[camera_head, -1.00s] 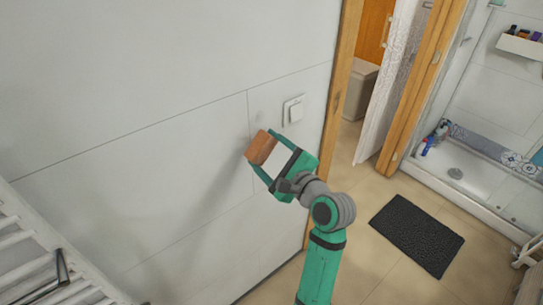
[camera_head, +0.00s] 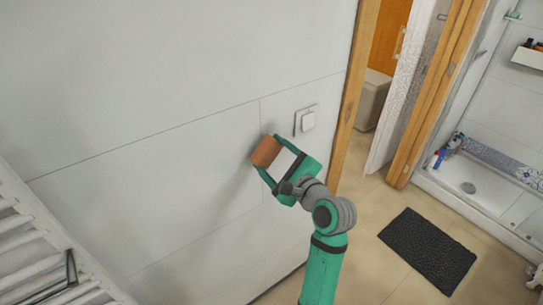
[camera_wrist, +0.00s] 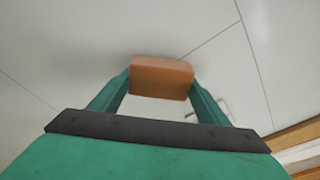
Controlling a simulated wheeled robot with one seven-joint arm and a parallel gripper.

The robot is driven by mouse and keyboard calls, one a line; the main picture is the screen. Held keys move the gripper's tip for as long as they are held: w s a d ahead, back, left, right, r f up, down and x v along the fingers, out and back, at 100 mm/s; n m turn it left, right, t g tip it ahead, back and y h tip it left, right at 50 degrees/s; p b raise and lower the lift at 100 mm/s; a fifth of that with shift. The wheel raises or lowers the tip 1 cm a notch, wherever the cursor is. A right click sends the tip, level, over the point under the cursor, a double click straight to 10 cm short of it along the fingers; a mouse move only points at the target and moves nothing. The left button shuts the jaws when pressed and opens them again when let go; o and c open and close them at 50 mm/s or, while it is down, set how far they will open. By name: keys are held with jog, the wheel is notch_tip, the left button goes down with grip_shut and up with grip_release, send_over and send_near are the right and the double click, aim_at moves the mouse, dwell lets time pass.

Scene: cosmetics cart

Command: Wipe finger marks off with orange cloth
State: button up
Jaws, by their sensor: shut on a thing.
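The orange cloth (camera_head: 266,151) is a folded, block-shaped orange-brown piece. My gripper (camera_head: 268,158) is shut on it, and the cloth is between the two green fingers. In the wrist view the cloth (camera_wrist: 161,77) sits between the fingertips with the pale wall beyond it. The cloth is at or very close to the wall (camera_head: 190,90); I cannot tell whether it touches. It is left of and below the white light switch (camera_head: 306,120). I cannot make out clear finger marks on the wall now; any behind the cloth are hidden.
A wooden door frame (camera_head: 352,100) stands right of the switch. A white slatted rack (camera_head: 40,245) is at the lower left. A dark mat (camera_head: 428,250) lies on the tiled floor, with a shower tray (camera_head: 475,190) behind it. The wall left of the cloth is clear.

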aim_at(276, 148)
jog(key=shift+x, duration=0.95)
jog(key=shift+r, duration=0.1)
jog(key=shift+w+d, duration=0.4)
jog(key=shift+d, duration=0.3)
jog(key=shift+w+d, duration=0.8)
jog(key=shift+w+d+r, duration=0.9)
jog(key=shift+d+r, duration=0.15)
jog(key=shift+d, duration=0.15)
jog(key=shift+s+a, duration=1.2)
jog(key=shift+a, duration=0.1)
jog(key=shift+s+a+f, duration=0.1)
jog(key=shift+s+a, duration=0.1)
jog(key=shift+a, duration=0.25)
jog(key=shift+s+a, duration=0.2)
jog(key=shift+a, duration=0.25)
